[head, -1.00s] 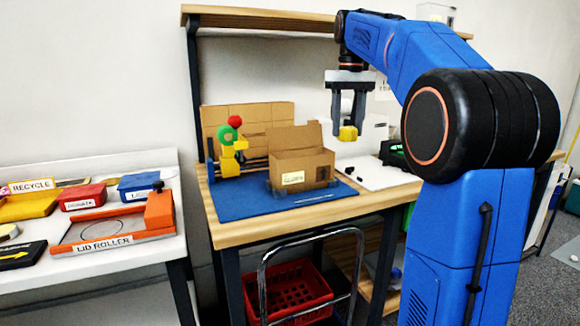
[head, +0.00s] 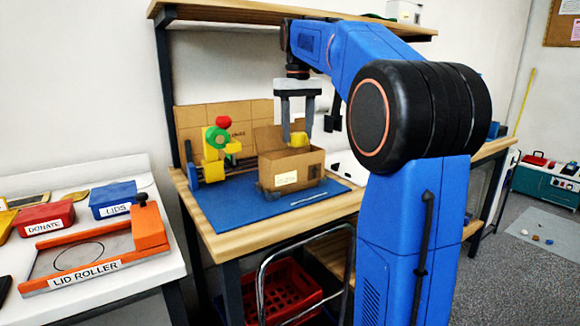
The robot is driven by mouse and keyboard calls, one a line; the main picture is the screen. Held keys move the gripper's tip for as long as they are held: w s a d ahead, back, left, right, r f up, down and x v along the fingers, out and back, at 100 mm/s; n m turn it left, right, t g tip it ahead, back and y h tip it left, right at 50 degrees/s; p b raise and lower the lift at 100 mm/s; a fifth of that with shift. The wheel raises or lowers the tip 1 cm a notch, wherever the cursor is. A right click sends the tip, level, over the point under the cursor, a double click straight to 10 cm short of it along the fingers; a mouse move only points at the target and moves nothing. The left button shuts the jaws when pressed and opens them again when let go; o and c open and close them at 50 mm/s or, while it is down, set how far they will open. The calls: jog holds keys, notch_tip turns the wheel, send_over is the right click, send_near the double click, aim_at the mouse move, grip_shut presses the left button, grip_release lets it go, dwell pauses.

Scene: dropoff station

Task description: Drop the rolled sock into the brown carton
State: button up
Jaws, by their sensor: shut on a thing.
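My gripper (head: 297,137) is shut on the rolled sock (head: 299,139), a small yellow bundle between its two grey fingers. The brown carton (head: 298,173) stands on a blue mat on the wooden bench, with a raised flap at the back and a white label on its front. In the picture, the sock hangs just above the carton's open top, towards its right half. The inside of the carton is hidden, and exact depth is hard to judge.
The blue mat (head: 226,203) lies under the carton. A yellow, green and red device (head: 217,145) stands left of it. A wooden shelf (head: 225,17) runs above the bench. A white table with a lid roller (head: 85,270) is at the left.

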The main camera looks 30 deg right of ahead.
jog(key=shift+f, duration=1.15)
jog(key=o, duration=1.1)
jog(key=shift+o, duration=0.2)
jog(key=shift+r, duration=0.1)
notch_tip(320, 180, up, 12)
